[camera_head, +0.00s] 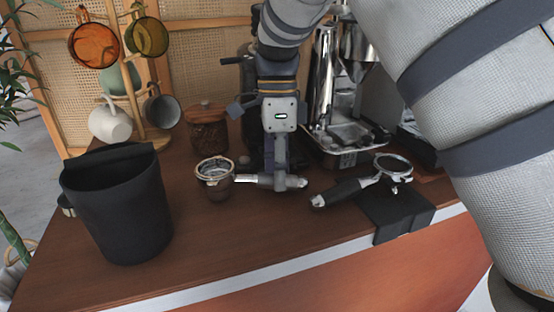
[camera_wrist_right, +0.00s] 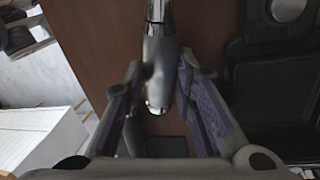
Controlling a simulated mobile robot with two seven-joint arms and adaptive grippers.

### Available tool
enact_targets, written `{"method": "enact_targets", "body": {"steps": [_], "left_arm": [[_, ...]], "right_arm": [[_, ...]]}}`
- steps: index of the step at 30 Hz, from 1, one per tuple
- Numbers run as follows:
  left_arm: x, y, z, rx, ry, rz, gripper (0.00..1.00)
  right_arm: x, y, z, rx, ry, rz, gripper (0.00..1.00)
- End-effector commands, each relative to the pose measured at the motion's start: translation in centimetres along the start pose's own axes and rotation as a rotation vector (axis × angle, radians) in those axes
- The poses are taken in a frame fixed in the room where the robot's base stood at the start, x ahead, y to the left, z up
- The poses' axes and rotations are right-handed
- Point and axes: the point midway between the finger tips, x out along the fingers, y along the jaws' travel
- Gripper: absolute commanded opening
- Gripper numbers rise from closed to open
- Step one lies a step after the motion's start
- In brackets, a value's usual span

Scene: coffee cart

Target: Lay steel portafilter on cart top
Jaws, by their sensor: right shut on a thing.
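The steel portafilter has a round basket (camera_head: 214,173) and a bright steel handle (camera_head: 247,179). It lies level, basket to the left, low over the brown cart top (camera_head: 235,235); I cannot tell whether it touches the wood. My right gripper (camera_head: 276,182) points down, shut on the handle, whose end sticks out to the right of the fingers. In the right wrist view the steel handle (camera_wrist_right: 159,65) sits between the two purple-padded fingers; the basket is out of that view. My left gripper is not in view.
A black knock box (camera_head: 118,205) stands at left. A black-handled portafilter (camera_head: 345,191) rests by a black mat (camera_head: 392,212) at right. Behind are an espresso machine (camera_head: 345,135), a lidded jar (camera_head: 208,130) and a mug tree (camera_head: 133,85). The front middle of the cart top is clear.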

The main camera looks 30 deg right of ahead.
Motion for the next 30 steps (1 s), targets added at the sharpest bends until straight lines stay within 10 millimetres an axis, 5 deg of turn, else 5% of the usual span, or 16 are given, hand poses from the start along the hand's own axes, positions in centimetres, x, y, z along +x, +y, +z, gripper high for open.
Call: {"method": "enact_targets", "body": {"steps": [10, 11, 13, 20, 24, 30], "left_arm": [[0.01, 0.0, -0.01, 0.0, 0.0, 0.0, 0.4], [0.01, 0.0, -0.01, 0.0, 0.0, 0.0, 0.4], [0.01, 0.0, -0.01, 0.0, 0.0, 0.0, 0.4], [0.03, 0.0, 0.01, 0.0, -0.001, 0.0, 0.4], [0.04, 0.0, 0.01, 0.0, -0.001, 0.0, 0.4], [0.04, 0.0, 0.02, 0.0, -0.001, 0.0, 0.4]], "right_arm": [[0.1, -0.01, 0.02, -0.001, -0.002, -0.004, 0.0], [0.1, -0.01, 0.01, -0.001, -0.002, -0.004, 0.29], [0.1, -0.01, 0.01, -0.001, -0.002, -0.004, 0.45], [0.19, -0.02, -0.01, -0.001, -0.001, -0.002, 0.48], [0.27, -0.02, -0.04, 0.0, 0.001, -0.001, 0.64], [0.21, -0.11, -0.07, 0.0, 0.001, -0.005, 0.72]]}}
